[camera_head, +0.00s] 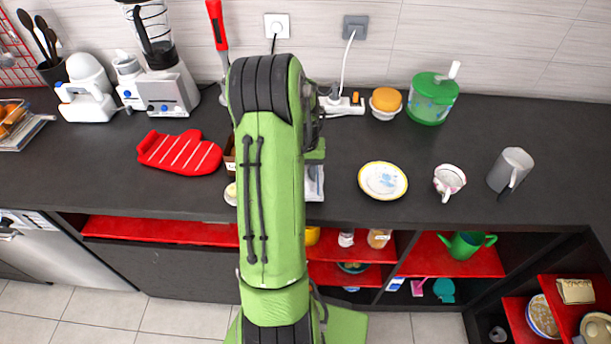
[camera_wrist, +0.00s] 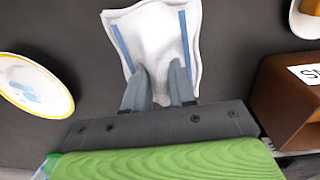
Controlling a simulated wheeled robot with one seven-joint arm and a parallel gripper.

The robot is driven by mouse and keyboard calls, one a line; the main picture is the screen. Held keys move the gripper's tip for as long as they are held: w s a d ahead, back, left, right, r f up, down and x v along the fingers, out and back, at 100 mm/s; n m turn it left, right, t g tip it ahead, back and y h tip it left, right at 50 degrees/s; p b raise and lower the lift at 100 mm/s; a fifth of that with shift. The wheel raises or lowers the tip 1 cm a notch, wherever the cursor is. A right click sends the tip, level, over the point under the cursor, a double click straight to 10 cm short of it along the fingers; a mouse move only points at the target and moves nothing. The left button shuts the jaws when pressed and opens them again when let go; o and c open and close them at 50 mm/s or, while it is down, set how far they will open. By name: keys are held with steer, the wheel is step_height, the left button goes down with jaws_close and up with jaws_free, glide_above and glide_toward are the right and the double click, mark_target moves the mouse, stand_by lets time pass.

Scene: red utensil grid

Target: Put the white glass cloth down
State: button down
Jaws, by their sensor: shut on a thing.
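The white glass cloth (camera_wrist: 155,35) with blue stripes along its sides shows in the wrist view, spread out beyond my fingertips. My gripper (camera_wrist: 160,92) is shut on the near end of the cloth, with both grey fingers pressed over it. Whether the cloth lies on the counter or hangs just above it, I cannot tell. In the head view a small part of the cloth (camera_head: 315,185) shows at the right side of my green arm. The arm hides the rest of it and my gripper there.
A yellow-rimmed plate (camera_head: 383,181) is right of the cloth, with a cup (camera_head: 449,181) and grey pitcher (camera_head: 511,169) further right. A brown box (camera_wrist: 294,98) stands close on the other side. A red oven mitt (camera_head: 180,153) lies left. Dark counter (camera_head: 415,150) is clear behind the plate.

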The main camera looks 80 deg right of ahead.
steer(key=shift+d+f, duration=0.1)
steer(key=shift+f, duration=0.45)
steer(key=c, duration=0.9)
jaws_free()
steer(key=shift+c, duration=0.2)
step_height(320, 180, up, 12)
steer(key=p, duration=0.2)
steer(key=shift+w+r, duration=0.2)
steer(key=shift+a, duration=0.2)
